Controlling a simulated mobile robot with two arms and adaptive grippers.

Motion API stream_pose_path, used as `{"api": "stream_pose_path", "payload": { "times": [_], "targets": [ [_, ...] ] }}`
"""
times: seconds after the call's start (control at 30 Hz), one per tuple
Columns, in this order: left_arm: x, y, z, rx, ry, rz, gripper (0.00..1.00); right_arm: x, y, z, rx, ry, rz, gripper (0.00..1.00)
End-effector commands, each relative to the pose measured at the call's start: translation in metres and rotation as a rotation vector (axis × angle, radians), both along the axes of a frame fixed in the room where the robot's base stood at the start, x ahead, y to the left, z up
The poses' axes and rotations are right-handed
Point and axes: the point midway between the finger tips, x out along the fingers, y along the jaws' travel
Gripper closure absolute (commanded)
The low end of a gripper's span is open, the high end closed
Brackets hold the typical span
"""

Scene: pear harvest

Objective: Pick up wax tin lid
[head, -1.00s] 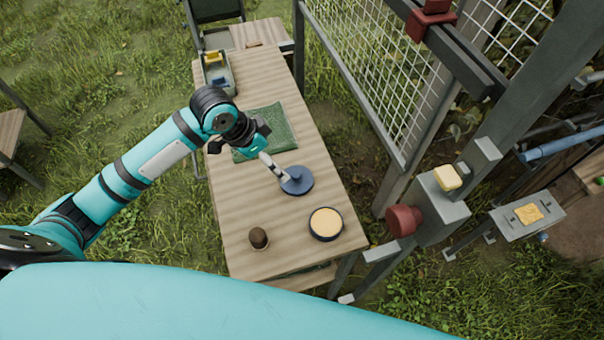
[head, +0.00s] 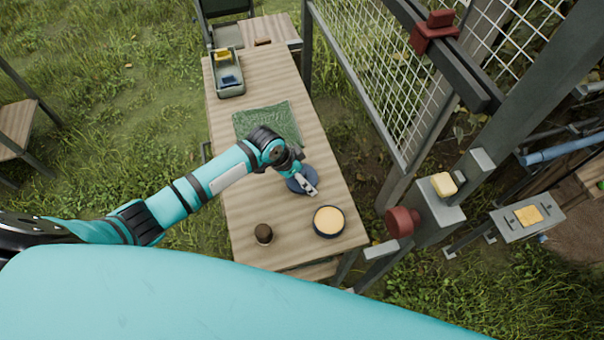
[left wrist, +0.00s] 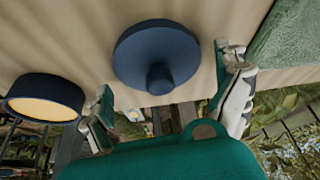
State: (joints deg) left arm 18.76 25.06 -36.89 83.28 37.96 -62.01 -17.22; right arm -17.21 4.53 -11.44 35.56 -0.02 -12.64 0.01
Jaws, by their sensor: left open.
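The wax tin lid (head: 297,184) is a dark blue disc with a central knob, lying on the wooden table. In the left wrist view the lid (left wrist: 150,48) shows whole, its knob toward my fingers. The open wax tin (head: 328,221), dark with pale yellow wax, stands nearer the table's front edge; it also shows at the left of the left wrist view (left wrist: 45,88). My left gripper (head: 311,191) hangs over the lid, partly hiding it. Its fingers (left wrist: 168,92) are open and empty, spread to either side of the knob. My right gripper is out of view.
A green cloth (head: 268,122) lies behind the lid. A small brown round object (head: 263,233) stands at the front left, and a grey tray (head: 228,88) at the back. A post with a red knob (head: 402,221) stands right of the table.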

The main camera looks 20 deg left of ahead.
Motion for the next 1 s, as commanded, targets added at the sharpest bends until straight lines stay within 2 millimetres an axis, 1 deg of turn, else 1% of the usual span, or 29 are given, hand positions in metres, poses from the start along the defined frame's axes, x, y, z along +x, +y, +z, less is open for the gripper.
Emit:
{"api": "stream_pose_path", "payload": {
  "times": [0.1,0.27,0.3,0.6,0.87,0.97,1.0],
  "targets": [
    [0.001,-0.002,-0.005,0.0,0.0,0.0,0.0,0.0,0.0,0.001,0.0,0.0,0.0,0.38],
    [0.001,-0.002,-0.005,0.0,0.0,-0.001,0.0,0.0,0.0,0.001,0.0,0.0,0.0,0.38],
    [0.001,-0.002,-0.005,0.0,0.0,-0.001,0.01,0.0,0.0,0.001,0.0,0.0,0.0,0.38],
    [0.001,-0.001,-0.005,0.0,0.0,0.0,0.4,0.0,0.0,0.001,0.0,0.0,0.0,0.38],
    [0.001,-0.001,-0.004,0.0,0.0,0.0,0.4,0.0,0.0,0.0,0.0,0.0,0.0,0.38],
    [0.002,-0.001,0.002,-0.001,-0.003,-0.001,0.4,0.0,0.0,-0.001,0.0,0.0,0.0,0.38],
    [0.002,-0.001,0.007,0.0,-0.004,-0.001,0.4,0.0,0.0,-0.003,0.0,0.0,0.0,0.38]
  ]
}}
